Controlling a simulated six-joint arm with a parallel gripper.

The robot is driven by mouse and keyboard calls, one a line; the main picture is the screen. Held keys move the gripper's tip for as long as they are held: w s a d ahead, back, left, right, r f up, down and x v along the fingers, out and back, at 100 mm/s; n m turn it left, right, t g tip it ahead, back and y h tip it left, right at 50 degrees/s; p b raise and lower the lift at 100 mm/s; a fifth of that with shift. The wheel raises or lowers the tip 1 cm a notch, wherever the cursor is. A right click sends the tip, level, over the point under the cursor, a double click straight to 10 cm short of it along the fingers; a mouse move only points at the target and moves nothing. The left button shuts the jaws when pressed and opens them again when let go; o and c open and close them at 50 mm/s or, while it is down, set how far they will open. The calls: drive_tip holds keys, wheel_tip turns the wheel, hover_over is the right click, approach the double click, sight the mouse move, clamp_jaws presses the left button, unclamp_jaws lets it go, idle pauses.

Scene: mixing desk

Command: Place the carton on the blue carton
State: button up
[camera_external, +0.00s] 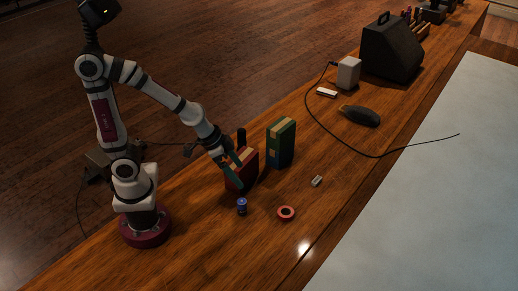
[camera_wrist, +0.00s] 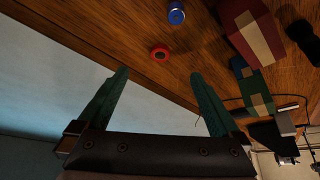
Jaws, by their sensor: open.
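A dark red carton (camera_external: 247,165) with a tan band stands on the wooden desk. It also shows at the upper right in the wrist view (camera_wrist: 240,28). A green carton (camera_external: 287,143) with tan patches stands upright just to its right; it appears in the wrist view too (camera_wrist: 250,84). A dark blue surface (camera_wrist: 238,66) shows beside the green carton; I cannot tell whether it is a separate blue carton. My gripper (camera_external: 237,174) is open, its teal fingers overlapping the red carton in the outside view. In the wrist view the space between the fingertips (camera_wrist: 157,74) is empty.
A small blue cylinder (camera_external: 242,206) and a red ring (camera_external: 286,213) lie in front of the cartons. A small grey piece (camera_external: 317,181), a black mouse-like object (camera_external: 360,115), a cable and a white box (camera_external: 348,73) lie further right. A dark upright object (camera_external: 241,138) stands behind the red carton.

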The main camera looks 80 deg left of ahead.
drive_tip(key=s+a+r+m+g+y, duration=0.1)
drive_tip(key=s+m+g, duration=0.1)
drive_tip(key=s, duration=0.7)
drive_tip(key=s+a+r+m+g+y, duration=0.1)
drive_tip(key=s+r+m+g, duration=0.1)
drive_tip(key=s, duration=0.6)
drive_tip(key=shift+s+a+m+g, duration=0.2)
drive_tip(key=shift+s+m+g, duration=0.25)
drive_tip(key=shift+g, duration=0.45)
